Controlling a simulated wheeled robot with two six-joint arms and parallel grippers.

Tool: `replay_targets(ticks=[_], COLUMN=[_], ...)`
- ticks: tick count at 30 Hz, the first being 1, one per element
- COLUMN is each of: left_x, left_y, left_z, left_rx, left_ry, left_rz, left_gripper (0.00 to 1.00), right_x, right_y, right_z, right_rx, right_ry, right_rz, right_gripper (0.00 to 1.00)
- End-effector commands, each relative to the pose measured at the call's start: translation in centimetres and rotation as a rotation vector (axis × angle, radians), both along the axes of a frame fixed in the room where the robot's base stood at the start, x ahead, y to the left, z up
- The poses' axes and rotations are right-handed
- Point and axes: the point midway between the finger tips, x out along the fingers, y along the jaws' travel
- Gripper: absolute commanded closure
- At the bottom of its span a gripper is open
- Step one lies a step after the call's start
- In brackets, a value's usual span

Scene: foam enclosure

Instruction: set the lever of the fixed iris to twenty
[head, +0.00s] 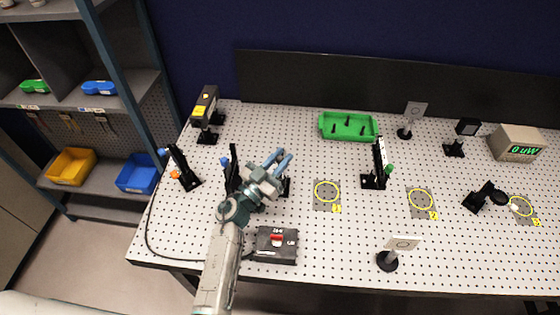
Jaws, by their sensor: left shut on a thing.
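My left gripper (281,158) reaches in from the lower front, its two blue-grey fingers pointing up and to the right over the board. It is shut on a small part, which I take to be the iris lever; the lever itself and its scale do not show. An upright black mount (233,163), probably the fixed iris, stands just left of the gripper. My gripper and wrist cover its lower part. A dark base (286,187) shows just right of the wrist. My right gripper is not in view.
A black control box (276,242) with a red switch stands in front. A black mount (182,166) with blue and orange knobs is at the left. A mount (380,160) with a green knob, a green tray (348,126) and a power meter (515,143) stand to the right.

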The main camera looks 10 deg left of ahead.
Motion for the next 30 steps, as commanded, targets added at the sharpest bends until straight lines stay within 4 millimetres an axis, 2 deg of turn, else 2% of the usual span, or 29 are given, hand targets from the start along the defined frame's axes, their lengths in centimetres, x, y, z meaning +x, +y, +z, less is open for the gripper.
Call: replay_targets(ticks=[18, 30], left_x=[2.4, 3.1], left_y=[0.0, 0.0], left_z=[1.0, 1.0], left_rx=[0.002, -0.001], left_ry=[0.357, 0.465], left_rz=[0.000, 0.000], left_gripper=[1.00, 1.00], right_x=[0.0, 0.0], right_y=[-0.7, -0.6], right_z=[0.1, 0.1], right_rx=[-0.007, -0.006], right_ry=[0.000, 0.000], right_rz=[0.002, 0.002], right_gripper=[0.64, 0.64])
